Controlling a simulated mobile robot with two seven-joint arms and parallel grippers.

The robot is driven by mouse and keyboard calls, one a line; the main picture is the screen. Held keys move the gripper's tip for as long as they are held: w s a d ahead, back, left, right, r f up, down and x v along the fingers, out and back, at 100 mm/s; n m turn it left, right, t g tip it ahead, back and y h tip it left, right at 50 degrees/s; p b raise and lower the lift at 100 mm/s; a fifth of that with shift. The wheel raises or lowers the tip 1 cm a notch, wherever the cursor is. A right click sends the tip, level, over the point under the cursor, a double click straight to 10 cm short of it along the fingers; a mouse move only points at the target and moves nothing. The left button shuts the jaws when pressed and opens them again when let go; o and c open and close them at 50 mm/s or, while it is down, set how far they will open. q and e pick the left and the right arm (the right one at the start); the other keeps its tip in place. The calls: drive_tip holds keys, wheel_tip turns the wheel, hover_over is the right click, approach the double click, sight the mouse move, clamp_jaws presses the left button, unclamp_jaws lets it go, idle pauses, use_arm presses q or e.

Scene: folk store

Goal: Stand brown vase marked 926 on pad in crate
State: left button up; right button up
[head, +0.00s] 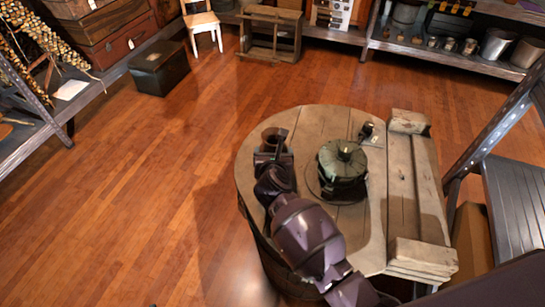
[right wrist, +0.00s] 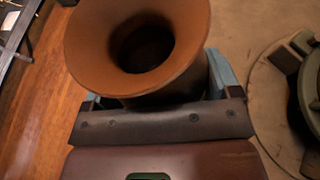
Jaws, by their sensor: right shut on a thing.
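The brown vase (head: 273,136) is at the left side of the barrel-top table. My right gripper (head: 272,153) is shut around it. In the right wrist view the vase (right wrist: 180,62) shows its wide flared rim and dark mouth, with a finger on each side below the rim. Its base and any 926 mark are hidden, and I cannot tell whether it touches the tabletop. A long wooden crate (head: 408,195) of pale planks lies at the table's right side. I cannot make out a pad in it. My left gripper is not in view.
A green lidded pot (head: 342,170) on a dark round plate stands mid-table between vase and crate. A small dark object (head: 367,130) stands behind it. The round wooden tabletop (head: 312,128) is bare at the back. A metal shelf (head: 515,200) stands close on the right.

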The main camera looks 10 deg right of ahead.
drive_tip(key=shift+f, duration=0.75)
drive_tip(key=shift+f, duration=0.2)
drive_tip(key=o, duration=0.9)
